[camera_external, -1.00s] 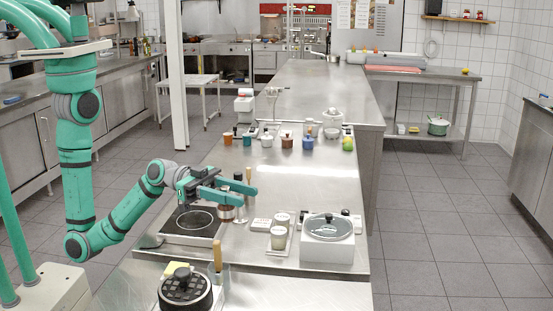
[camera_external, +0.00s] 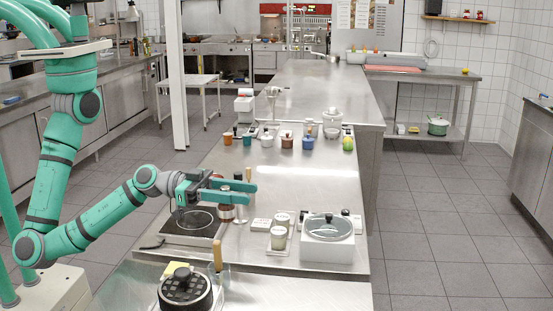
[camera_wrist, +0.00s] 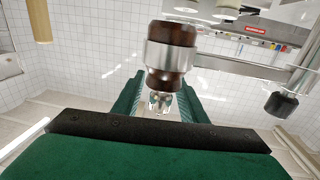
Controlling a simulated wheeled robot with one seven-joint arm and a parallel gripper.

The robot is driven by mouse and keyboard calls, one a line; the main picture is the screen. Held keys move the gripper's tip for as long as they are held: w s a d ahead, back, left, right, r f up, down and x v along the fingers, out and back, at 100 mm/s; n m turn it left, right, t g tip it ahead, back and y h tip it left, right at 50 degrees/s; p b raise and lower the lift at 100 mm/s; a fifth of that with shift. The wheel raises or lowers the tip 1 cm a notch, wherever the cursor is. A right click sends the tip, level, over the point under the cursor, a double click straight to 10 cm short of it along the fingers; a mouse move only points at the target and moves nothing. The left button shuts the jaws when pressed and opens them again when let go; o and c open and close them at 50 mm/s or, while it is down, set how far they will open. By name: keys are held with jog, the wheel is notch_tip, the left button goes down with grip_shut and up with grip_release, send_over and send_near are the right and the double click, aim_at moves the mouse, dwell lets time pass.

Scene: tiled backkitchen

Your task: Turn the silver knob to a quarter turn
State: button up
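A small silver knob (camera_wrist: 160,103) shows in the wrist view between my two green fingers, at the end of a dark-brown body with a silver band (camera_wrist: 170,57). There is a visible gap around the knob, so my gripper (camera_wrist: 160,92) appears open. In the external view my gripper (camera_external: 250,192) reaches right, level, over the middle of the counter. A brown and silver item (camera_external: 226,212) stands partly hidden beneath the fingers. Whether the fingers touch the knob cannot be told.
A metal bar (camera_wrist: 245,66) with a black end (camera_wrist: 282,104) extends right of the brown body. A hob with a glass pan (camera_external: 194,219), small jars (camera_external: 278,238), and a white cooker with a glass lid (camera_external: 327,238) are nearby. The counter behind is partly clear.

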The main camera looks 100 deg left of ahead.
jog(key=shift+a+n+y, duration=0.25)
jog(key=shift+n+y, duration=0.55)
jog(key=shift+y, duration=0.4)
jog(key=s+d+n+g+y, duration=0.1)
jog(key=s+d+n+y, duration=0.1)
jog(key=s+n+y, duration=0.3)
jog(key=s+d+f+g+y, duration=0.1)
jog(key=s+d+y, duration=0.25)
jog(key=s, duration=0.35)
jog(key=s+d+n+g+y, duration=0.1)
jog(key=s+d+n+y, duration=0.15)
jog(key=s+y, duration=0.25)
jog(key=s+a+f+m+t+h, duration=0.2)
jog(key=s+m+t+h, duration=0.1)
jog(key=s+h, duration=0.3)
jog(key=s+a+f+m+t+h, duration=0.1)
jog(key=s+f+m+t+h, duration=0.2)
jog(key=s+m+h, duration=0.3)
jog(key=shift+s+a+f+h, duration=0.3)
jog(key=shift+s+a+h, duration=0.1)
jog(key=shift+s, duration=0.45)
jog(key=shift+w+m, duration=0.1)
jog(key=shift+m, duration=0.15)
